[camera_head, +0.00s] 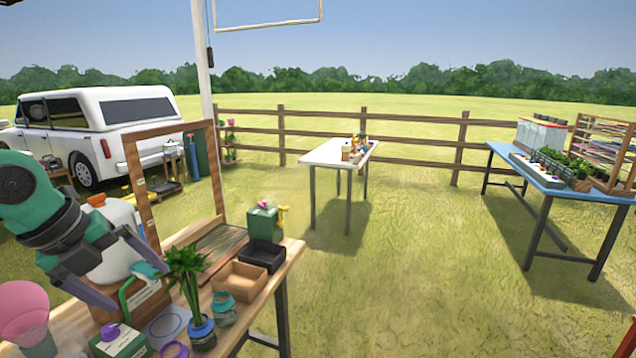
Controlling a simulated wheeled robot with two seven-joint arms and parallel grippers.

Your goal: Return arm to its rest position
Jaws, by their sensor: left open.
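My left gripper (138,287) comes in from the left on its green and dark grey arm. Its two fingers are spread open and nothing shows between them but the items behind. It hangs above the near end of the wooden workbench (262,299), in front of a large white jug (117,232). A green leafy plant in a blue-rimmed pot (202,331) stands just right of the fingertips. My right gripper is not in view.
The bench holds a pink funnel-shaped vessel (24,310), a green box (120,342), a cardboard tray (238,282), a black tray (262,255) and an upright wooden frame (131,165). A white table (325,152) and a blue table (520,170) stand farther off, with open grass between.

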